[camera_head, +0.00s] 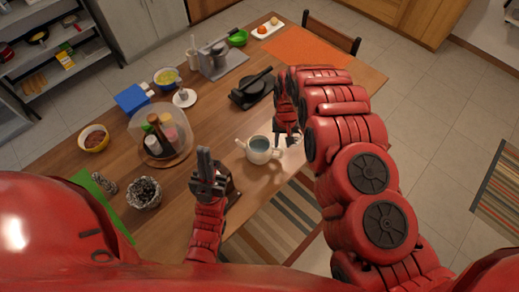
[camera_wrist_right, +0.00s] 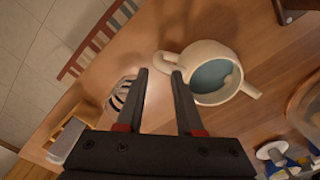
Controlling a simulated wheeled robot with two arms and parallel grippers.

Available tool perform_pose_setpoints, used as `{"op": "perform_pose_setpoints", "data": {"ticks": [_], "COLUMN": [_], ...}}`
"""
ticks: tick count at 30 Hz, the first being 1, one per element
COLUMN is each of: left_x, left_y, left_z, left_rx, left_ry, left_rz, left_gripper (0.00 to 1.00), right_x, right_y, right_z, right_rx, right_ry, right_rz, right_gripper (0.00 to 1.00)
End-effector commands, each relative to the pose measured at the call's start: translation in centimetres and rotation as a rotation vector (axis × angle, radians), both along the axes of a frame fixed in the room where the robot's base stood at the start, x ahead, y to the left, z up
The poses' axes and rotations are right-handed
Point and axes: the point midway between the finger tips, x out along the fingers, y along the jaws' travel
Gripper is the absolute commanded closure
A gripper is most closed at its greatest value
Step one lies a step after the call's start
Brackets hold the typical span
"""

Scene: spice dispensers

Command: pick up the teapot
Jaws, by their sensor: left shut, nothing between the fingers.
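The cream teapot (camera_head: 262,155) stands upright on the wooden table (camera_head: 213,133), open at the top with a blue-grey inside. Its spout points left in the head view, and its handle is on the right. My right gripper (camera_head: 290,138) is beside the handle. In the right wrist view my right gripper (camera_wrist_right: 160,75) is open, with the teapot (camera_wrist_right: 207,98) just ahead and to the right. The handle appears near the gap between the fingertips; I cannot tell whether they touch it. My left gripper (camera_head: 204,158) is shut and empty, left of the teapot.
A glass dome with spice jars (camera_head: 161,131) stands left of the teapot. A black waffle-iron-like appliance (camera_head: 251,89) lies behind it. A blue box (camera_head: 132,98) and several bowls are further left. The table's front edge is close to the teapot.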

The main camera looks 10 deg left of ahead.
Motion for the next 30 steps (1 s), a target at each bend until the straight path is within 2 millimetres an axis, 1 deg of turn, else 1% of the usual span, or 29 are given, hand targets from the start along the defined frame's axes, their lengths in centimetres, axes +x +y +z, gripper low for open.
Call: {"op": "perform_pose_setpoints", "data": {"ticks": [1,6,10,13,20,24,30], "left_x": [0.0,0.0,0.0,0.0,0.0,0.0,0.0], "left_y": [0.0,0.0,0.0,0.0,0.0,0.0,0.0], "left_z": [0.5,0.8,1.0,1.6,3.3,3.1,3.3], "left_rx": [0.000,0.000,0.000,0.000,0.000,0.000,0.000], "left_ry": [0.000,0.000,0.000,0.000,0.000,0.001,0.000], "left_rz": [0.000,0.000,0.000,0.000,0.000,0.000,0.000], "left_gripper": [1.00,1.00,1.00,1.00,1.00,1.00,1.00], "right_x": [0.0,0.0,0.1,0.1,-0.5,-0.3,-0.4], "right_y": [0.0,0.0,0.0,-0.1,-0.5,-0.5,-0.4], "right_z": [-0.4,-1.7,-2.0,-2.4,-4.7,-6.1,-7.0], "right_rx": [-0.001,0.000,0.000,0.001,-0.002,-0.001,0.000], "right_ry": [-0.001,-0.001,-0.003,-0.006,0.000,-0.005,-0.003], "right_rz": [0.001,0.001,0.001,0.001,0.002,0.000,0.001], "right_gripper": [0.64,0.64,0.64,0.64,0.64,0.64,0.64]}}
